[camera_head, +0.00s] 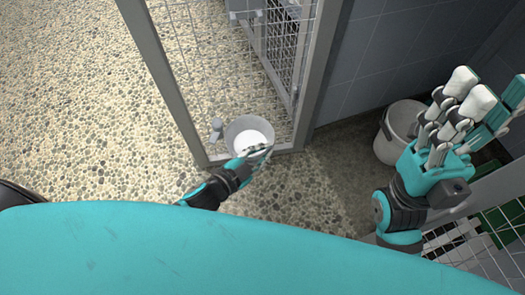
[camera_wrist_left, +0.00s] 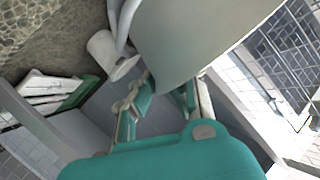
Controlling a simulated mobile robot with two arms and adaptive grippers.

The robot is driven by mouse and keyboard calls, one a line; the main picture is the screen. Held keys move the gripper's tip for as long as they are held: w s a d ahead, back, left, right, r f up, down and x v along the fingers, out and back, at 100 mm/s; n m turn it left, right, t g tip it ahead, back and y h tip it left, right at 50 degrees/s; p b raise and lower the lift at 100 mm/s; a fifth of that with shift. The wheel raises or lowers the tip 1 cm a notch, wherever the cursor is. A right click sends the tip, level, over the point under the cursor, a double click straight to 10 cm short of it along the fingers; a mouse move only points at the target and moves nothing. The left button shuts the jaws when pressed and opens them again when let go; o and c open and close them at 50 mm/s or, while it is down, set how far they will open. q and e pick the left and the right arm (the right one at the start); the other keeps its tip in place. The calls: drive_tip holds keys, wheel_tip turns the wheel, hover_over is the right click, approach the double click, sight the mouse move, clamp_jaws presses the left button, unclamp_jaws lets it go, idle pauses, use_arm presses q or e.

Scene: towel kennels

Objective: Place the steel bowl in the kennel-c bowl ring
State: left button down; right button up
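The steel bowl (camera_head: 239,127), grey with a bright white inside, is at the bottom of the mesh kennel door. My left gripper (camera_head: 258,151) is at its near right rim. In the left wrist view the bowl's smooth grey side (camera_wrist_left: 195,35) fills the top middle, and its lower edge lies between the fingers of my left gripper (camera_wrist_left: 168,97), which appear closed on it. A small grey fitting (camera_head: 216,125) is just left of the bowl. The ring itself cannot be made out, nor whether the bowl rests in it. My right gripper (camera_head: 485,95) is raised at the right, fingers apart and empty.
A grey door frame (camera_head: 165,75) with wire mesh (camera_head: 215,50) stands around the bowl. A white bucket (camera_head: 385,149) is on the floor by the tiled wall (camera_head: 375,60). Green and white items (camera_head: 455,240) lie at lower right.

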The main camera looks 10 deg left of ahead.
use_arm(q)
drive_tip(key=shift+f+b, duration=0.35)
drive_tip(key=shift+f, duration=0.3)
idle(0.4)
drive_tip(key=c, duration=1.4)
unclamp_jaws()
